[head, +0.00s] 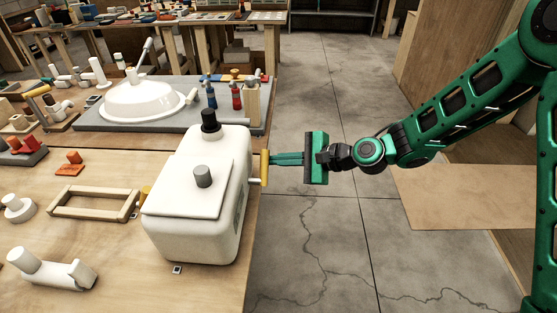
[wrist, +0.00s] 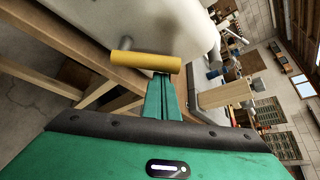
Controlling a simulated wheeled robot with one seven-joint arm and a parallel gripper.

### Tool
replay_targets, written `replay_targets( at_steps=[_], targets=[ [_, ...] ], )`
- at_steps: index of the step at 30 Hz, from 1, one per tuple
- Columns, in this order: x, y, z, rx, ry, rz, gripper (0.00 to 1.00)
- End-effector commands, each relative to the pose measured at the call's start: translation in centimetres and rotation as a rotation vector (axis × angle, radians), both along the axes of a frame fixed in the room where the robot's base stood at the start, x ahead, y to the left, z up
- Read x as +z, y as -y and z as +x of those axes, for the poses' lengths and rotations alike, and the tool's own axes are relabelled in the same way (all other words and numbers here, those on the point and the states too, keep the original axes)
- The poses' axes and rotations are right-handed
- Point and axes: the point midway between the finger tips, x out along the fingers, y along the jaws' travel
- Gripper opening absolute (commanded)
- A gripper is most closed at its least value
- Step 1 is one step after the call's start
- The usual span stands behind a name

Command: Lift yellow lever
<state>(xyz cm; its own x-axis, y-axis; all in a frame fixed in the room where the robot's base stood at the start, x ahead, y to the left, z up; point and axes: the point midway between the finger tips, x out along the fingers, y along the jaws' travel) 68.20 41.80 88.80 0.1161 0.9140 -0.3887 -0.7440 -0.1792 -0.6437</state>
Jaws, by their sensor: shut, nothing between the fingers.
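The white tankless heater (head: 205,235) stands on the wooden table near its right edge, with a black knob and a grey knob on top. The yellow lever (head: 265,167) sticks out from its right side and stands about upright in the head view. My gripper (head: 275,159) comes in from the right with its fingers shut and empty. The fingertips are at the lever, close to it or touching; I cannot tell which. In the wrist view the yellow lever (wrist: 146,62) lies across the picture just beyond the green fingertips (wrist: 162,80).
A grey board (head: 150,118) with a white dome and red and blue bottles lies behind the heater. A wooden frame handle (head: 95,203) and white fittings lie to the left. The concrete floor (head: 320,230) right of the table is clear.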

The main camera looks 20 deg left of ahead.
Motion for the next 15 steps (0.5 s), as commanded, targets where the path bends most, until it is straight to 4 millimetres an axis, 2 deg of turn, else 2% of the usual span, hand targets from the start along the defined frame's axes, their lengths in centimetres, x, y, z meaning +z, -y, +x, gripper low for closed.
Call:
replay_targets(
  at_steps=[6, 15],
  targets=[
    [1.2, 0.1, -0.9, 0.001, 0.002, 0.001, 0.00],
    [1.3, 0.0, -1.2, 0.004, 0.000, 0.002, 0.00]
  ],
)
